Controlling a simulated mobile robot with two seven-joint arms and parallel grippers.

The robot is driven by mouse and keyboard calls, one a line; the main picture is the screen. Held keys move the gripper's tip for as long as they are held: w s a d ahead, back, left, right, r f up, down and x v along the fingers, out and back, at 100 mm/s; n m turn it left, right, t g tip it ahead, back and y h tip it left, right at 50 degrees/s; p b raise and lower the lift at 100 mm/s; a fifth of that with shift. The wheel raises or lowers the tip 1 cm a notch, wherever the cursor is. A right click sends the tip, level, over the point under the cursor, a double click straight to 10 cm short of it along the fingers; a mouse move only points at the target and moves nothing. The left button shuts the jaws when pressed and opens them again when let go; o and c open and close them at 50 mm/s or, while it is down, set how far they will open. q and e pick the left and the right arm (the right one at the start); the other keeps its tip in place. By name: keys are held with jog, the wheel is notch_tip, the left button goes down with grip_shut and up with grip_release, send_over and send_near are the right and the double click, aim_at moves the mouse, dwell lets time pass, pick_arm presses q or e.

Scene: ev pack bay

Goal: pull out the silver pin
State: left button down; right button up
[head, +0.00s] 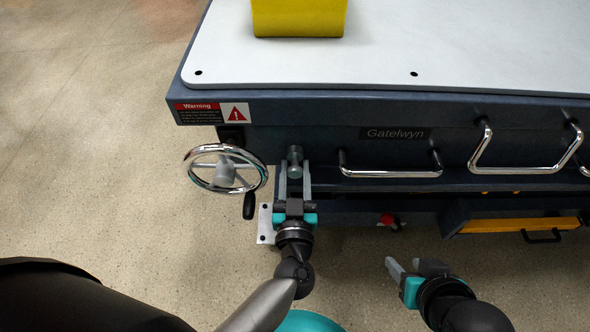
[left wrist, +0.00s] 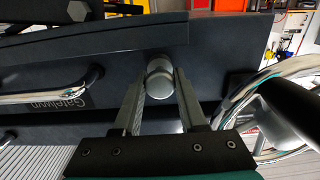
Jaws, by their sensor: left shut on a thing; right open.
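The silver pin (head: 295,161) sticks out of the dark front face of the bench, just right of the handwheel. In the left wrist view its round silver end (left wrist: 159,80) shows between the finger tips. My left gripper (head: 294,178) is shut on the pin, with one finger on each side of it. The left gripper also shows in the left wrist view (left wrist: 158,95). The pin's inner end is hidden in the bench. My right gripper (head: 410,267) is open and empty, low in front of the bench and apart from it.
A chrome handwheel (head: 224,168) with a black knob is close on the left of the pin. Chrome handles (head: 390,173) lie to the right. A red knob (head: 388,219) and a yellow drawer (head: 515,225) are lower. A yellow block (head: 298,18) stands on the white top (head: 350,65).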

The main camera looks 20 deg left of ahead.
dwell(0.9)
pick_arm(q)
jog(key=shift+s, duration=0.15)
jog(key=shift+p+v, duration=0.85)
jog(key=shift+v, duration=0.1)
jog(key=shift+s+d+f, duration=0.1)
jog(key=shift+s+d, duration=0.05)
jog(key=shift+s, duration=0.05)
pick_arm(e)
jog(key=s+d, duration=0.1)
jog(key=s+g, duration=0.1)
jog(key=s+d+g+h, duration=0.1)
jog(key=shift+s+d+f, duration=0.25)
jog(key=shift+d, duration=0.1)
pick_arm(q)
jog(key=shift+c, duration=2.3)
grip_release()
pick_arm(e)
jog(key=shift+r, duration=0.1)
